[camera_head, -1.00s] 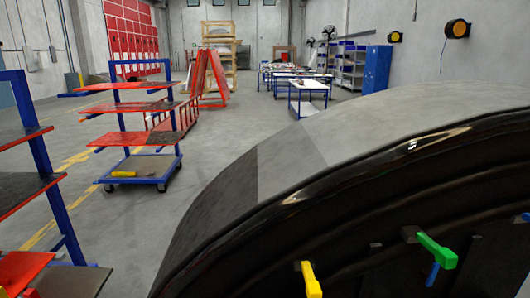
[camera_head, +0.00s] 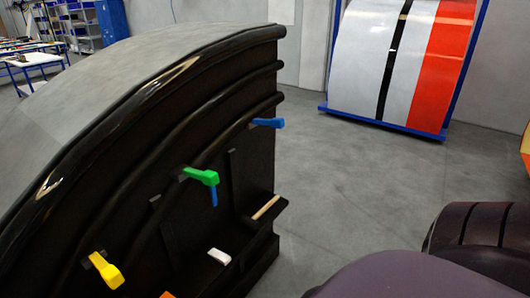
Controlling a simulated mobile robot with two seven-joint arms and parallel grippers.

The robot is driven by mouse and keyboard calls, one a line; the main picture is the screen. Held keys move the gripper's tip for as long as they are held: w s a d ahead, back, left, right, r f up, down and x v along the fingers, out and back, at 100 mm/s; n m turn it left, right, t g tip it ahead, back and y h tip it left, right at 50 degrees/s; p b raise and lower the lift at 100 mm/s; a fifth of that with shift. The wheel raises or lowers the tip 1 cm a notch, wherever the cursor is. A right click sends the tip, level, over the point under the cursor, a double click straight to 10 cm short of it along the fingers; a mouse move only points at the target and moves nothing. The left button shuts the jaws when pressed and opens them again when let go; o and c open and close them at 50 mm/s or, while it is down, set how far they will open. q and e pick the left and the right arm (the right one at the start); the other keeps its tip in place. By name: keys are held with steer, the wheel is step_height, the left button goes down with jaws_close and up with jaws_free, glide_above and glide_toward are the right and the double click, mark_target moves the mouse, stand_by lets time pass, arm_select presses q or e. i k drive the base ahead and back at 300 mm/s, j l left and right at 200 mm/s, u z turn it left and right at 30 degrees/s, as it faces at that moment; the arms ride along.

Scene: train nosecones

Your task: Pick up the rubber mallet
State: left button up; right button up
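No thing can be clearly told as the rubber mallet. A light wooden stick (camera_head: 265,208), perhaps a handle, lies on a small dark ledge (camera_head: 272,218) at the inner side of the big dark nosecone (camera_head: 150,150). Whether it has a mallet head cannot be told. A white block (camera_head: 219,257) sits lower down on the same nosecone. Neither of my grippers is in view.
Yellow (camera_head: 106,272), green (camera_head: 201,176) and blue (camera_head: 268,123) clamp-like pieces stick out from the nosecone. A striped curved panel (camera_head: 400,60) stands on a blue frame at the back right. Grey floor (camera_head: 340,180) is open between. Large dark rounded shapes fill the lower right.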

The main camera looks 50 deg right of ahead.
mark_target(251, 224)
steer(key=z, duration=1.5)
steer(key=u, duration=0.4)
steer(key=i+l+u, duration=0.35)
steer(key=l, duration=0.2)
steer(key=l+u, duration=0.15)
steer(key=l, duration=0.15)
steer(key=i+l+u, duration=0.1)
steer(key=l, duration=0.3)
steer(key=i+l+u, duration=0.1)
steer(key=l, duration=0.35)
steer(key=i+l, duration=0.1)
steer(key=l, duration=0.35)
steer(key=i+l, duration=0.1)
steer(key=l, duration=0.4)
steer(key=i+l, duration=0.1)
steer(key=l, duration=0.35)
steer(key=i+l, duration=0.1)
steer(key=l, duration=0.4)
